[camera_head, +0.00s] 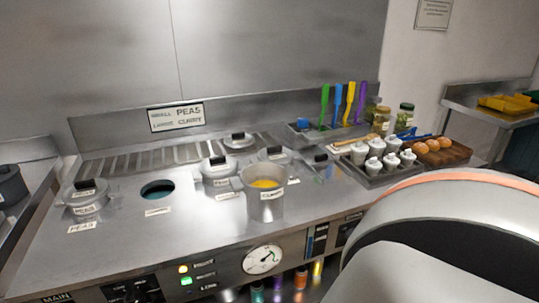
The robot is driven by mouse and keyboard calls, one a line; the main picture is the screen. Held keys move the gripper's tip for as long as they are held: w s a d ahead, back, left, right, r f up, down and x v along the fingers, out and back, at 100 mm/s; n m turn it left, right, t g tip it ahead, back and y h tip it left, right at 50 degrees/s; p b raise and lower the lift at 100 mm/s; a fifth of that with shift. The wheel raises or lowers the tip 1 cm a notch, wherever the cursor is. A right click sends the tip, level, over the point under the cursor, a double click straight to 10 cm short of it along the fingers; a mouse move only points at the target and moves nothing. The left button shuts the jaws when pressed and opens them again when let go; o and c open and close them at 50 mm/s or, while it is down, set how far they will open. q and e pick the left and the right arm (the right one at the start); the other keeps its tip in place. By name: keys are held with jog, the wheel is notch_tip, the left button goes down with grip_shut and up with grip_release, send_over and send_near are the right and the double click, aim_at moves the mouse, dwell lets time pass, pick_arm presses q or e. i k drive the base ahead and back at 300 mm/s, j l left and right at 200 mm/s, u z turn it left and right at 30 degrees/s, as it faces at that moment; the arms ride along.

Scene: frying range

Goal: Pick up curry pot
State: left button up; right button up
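The curry pot (264,205) is an open metal pot with yellow contents and a white label that seems to read curry. It is upright near the middle of the steel range, in front of the lidded pots. Whether its base rests on the counter or sits in an opening is not clear. Neither of my grippers shows in the head view. A large pale rounded shape with an orange band, probably part of my own arm, fills the lower right and hides the counter there.
A lidded pot (86,199) labelled peas sits at the left, beside an empty round opening (157,190). Another lidded pot (217,171) stands close behind the curry pot. A tray of white-topped containers (376,180) and a wooden board (459,155) lie to the right. The left front counter is clear.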

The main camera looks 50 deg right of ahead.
aim_at(264, 184)
jog(key=z, duration=1.65)
